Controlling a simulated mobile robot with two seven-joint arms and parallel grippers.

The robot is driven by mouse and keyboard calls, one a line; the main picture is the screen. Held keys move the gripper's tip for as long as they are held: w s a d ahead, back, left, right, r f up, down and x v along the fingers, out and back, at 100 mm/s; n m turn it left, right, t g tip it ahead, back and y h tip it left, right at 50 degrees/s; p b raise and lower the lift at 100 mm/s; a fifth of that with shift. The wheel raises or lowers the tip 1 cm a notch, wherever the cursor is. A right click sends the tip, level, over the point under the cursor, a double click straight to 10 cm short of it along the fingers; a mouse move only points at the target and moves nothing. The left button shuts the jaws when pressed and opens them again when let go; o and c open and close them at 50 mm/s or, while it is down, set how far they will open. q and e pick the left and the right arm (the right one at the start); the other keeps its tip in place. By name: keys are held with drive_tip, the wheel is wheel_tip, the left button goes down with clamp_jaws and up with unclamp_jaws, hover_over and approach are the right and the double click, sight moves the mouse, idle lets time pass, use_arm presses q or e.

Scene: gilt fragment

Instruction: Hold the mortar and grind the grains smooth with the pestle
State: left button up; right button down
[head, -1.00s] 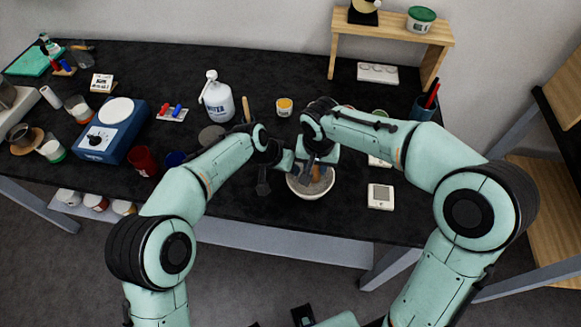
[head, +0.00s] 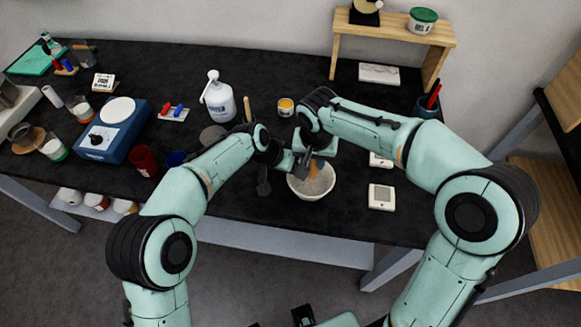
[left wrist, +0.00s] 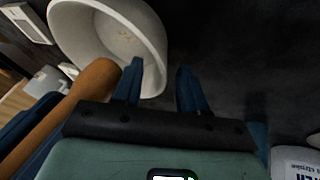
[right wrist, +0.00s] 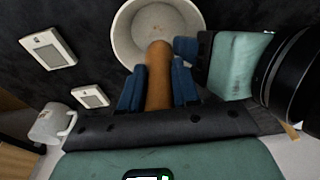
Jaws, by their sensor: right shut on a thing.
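The pale grey-white mortar (head: 313,192) stands near the table's front edge, with grains visible inside it. It also shows in the right wrist view (right wrist: 127,40) and the left wrist view (left wrist: 75,50). My right gripper (right wrist: 158,88) is shut on the brown pestle (right wrist: 159,70), whose far end reaches over or into the bowl; contact with the bottom is unclear. The pestle also crosses the left wrist view (left wrist: 65,110). My left gripper (left wrist: 160,88) is open at the mortar's rim, one finger over the bowl and one outside. I cannot tell whether they touch the wall.
A white water bottle (head: 219,101) and a yellow-topped jar (head: 285,107) stand behind. A white square device (head: 381,197) lies right of the mortar. A blue scale (head: 112,135) and a red cup (head: 143,160) are at left. A wooden shelf (head: 395,32) stands at the back.

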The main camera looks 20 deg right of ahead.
use_arm(q)
drive_tip(key=shift+r, duration=0.1)
use_arm(e)
drive_tip(key=shift+r+p, duration=0.45)
drive_tip(key=shift+r, duration=0.3)
drive_tip(key=shift+r+p, duration=1.75)
drive_tip(key=shift+r, duration=1.55)
use_arm(q)
drive_tip(key=w+d+v, duration=0.1)
drive_tip(key=v, duration=0.8)
drive_tip(key=w+d+r+v, duration=0.1)
drive_tip(key=v, duration=0.7)
drive_tip(key=shift+w+d+r+t, duration=0.2)
drive_tip(key=shift+r+t, duration=0.1)
drive_tip(key=shift+r, duration=0.3)
drive_tip(key=shift+s, duration=0.15)
use_arm(e)
drive_tip(key=shift+f, duration=0.1)
